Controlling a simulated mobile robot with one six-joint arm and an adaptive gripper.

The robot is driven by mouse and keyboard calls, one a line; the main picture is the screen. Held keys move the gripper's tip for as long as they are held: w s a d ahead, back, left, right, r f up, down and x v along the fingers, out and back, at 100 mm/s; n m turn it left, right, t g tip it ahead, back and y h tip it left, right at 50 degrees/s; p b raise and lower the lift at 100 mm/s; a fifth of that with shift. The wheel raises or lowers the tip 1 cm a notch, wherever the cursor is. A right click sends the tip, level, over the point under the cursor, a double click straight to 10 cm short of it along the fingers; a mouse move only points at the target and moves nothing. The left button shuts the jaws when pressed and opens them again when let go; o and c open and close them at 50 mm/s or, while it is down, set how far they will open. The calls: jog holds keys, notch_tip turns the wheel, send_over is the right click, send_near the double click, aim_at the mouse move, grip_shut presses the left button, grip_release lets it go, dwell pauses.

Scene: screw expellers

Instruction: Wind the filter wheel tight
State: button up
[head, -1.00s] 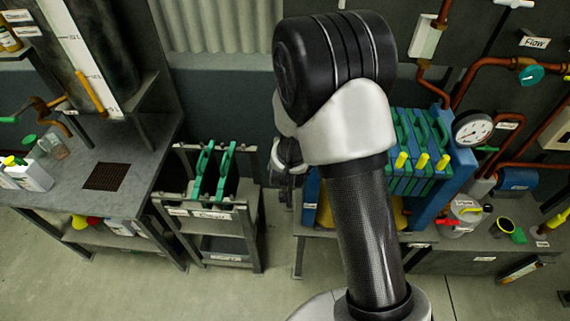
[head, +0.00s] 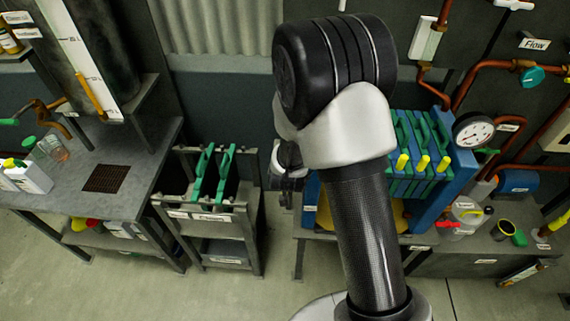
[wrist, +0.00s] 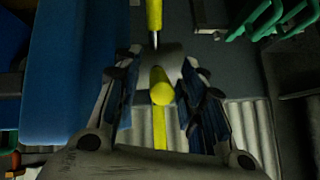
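In the wrist view, the filter wheel shows as a grey hub (wrist: 146,62) with yellow handle bars. One bar (wrist: 154,15) points to the top of the picture. Another yellow bar (wrist: 161,88) points toward the camera and lies between my gripper's fingers. My gripper (wrist: 160,66) has its fingers spread on both sides of this bar, with visible gaps. In the head view, the wheel and fingertips are hidden behind my arm. The blue filter press (head: 458,185) with green plates (head: 425,140) shows to the right of my arm.
A blue beam (wrist: 70,75) runs close along the left of my gripper in the wrist view. A rack with green-handled plates (head: 214,172) stands left of my arm. A pressure gauge (head: 474,131) and copper pipes are at right. The grey bench (head: 95,170) is at left.

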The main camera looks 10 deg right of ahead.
jog(key=v, duration=1.2)
dwell(0.3)
jog(key=s+a+r+n+g+y, duration=0.2)
jog(key=s+a+r+n+y, duration=0.15)
jog(key=s+r, duration=0.65)
jog(key=s+d+r+n+g+h, duration=0.1)
jog(key=s+d+r, duration=0.1)
jog(key=s, duration=0.5)
jog(key=s+d+r+n+g+b, duration=0.1)
jog(key=s+d+r, duration=0.1)
jog(key=s, duration=0.5)
jog(key=shift+d+r+n+h, duration=0.35)
jog(key=shift+d, duration=0.15)
jog(key=shift+c, duration=0.2)
